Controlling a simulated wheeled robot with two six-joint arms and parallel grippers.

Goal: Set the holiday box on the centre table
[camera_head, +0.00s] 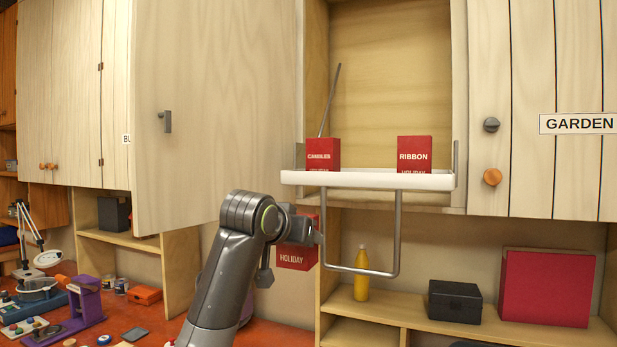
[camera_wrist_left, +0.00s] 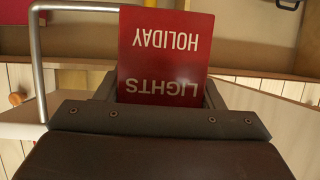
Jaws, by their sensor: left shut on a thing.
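My left gripper (camera_head: 296,230) is shut on a red holiday box (camera_head: 297,257), just below the pull-down shelf and left of its handle. In the left wrist view the box (camera_wrist_left: 165,55) sits between the fingers and reads "LIGHTS HOLIDAY" upside down. In the head view only its lower part shows well; my wrist hides some of it. Two more red boxes, the candles box (camera_head: 322,154) and the ribbon box (camera_head: 414,153), stand on the pull-down shelf. I cannot pick out a centre table. My right gripper is not in view.
The white pull-down shelf (camera_head: 370,181) with its U-shaped metal handle (camera_head: 398,235) hangs beside the held box. An open cabinet door (camera_head: 215,100) stands at left. Below are a yellow bottle (camera_head: 361,275), a black box (camera_head: 455,301) and a large red box (camera_head: 546,288). An orange bench (camera_head: 150,325) holds several items.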

